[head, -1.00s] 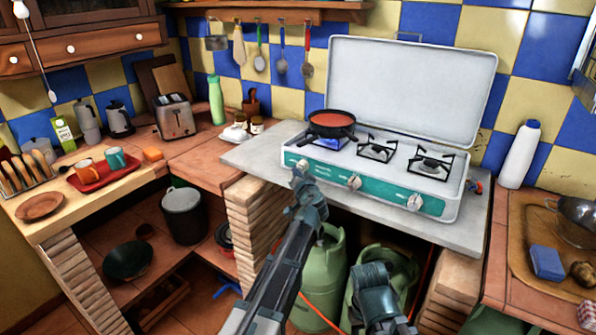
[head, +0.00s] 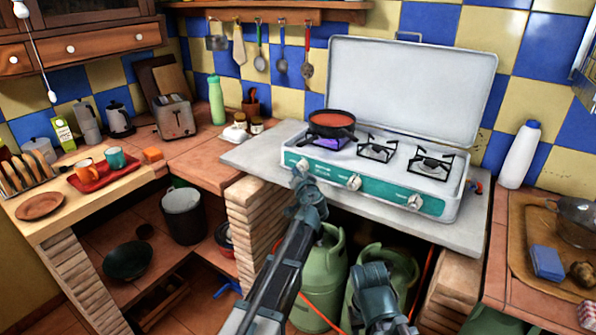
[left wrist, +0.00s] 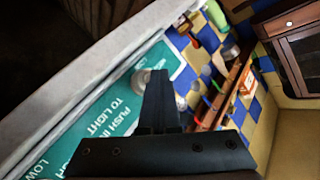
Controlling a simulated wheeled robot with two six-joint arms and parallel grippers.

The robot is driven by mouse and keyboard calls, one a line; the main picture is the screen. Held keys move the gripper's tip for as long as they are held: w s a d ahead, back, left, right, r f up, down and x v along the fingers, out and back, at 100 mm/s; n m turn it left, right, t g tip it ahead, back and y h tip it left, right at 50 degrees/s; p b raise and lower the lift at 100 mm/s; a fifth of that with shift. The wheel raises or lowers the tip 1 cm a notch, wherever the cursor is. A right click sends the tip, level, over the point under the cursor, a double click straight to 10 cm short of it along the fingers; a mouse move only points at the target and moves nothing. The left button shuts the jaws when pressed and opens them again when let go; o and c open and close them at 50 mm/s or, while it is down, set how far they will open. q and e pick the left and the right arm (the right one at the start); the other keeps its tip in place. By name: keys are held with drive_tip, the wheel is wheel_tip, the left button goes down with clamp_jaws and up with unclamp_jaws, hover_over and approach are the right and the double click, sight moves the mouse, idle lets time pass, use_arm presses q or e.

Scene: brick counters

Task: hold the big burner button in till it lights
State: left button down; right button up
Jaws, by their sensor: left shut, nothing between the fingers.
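The white camping stove (head: 470,178) with its lid up stands on a grey slab. Its teal front panel carries three pale knobs. In the left wrist view, the shut fingers (left wrist: 158,85) lie over the panel (left wrist: 95,120), lettered "PUSH IN TO LIGHT".
The middle knob (head: 354,183) and right knob (head: 415,202) are clear of my gripper. Green gas bottles (head: 322,275) stand under the slab. A brick pillar (head: 252,225) is left of my arm. A white bottle (head: 520,155) stands right of the stove.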

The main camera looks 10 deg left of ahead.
idle(0.7)
use_arm(q)
drive_tip(key=shift+s+a, duration=0.25)
drive_tip(key=shift+s, duration=0.5)
drive_tip(key=shift+s, duration=0.15)
drive_tip(key=s, duration=0.1)
drive_tip(key=s+a, duration=0.1)
drive_tip(key=s, duration=0.2)
drive_tip(key=shift+s+a, duration=0.25)
drive_tip(key=shift+a, duration=0.15)
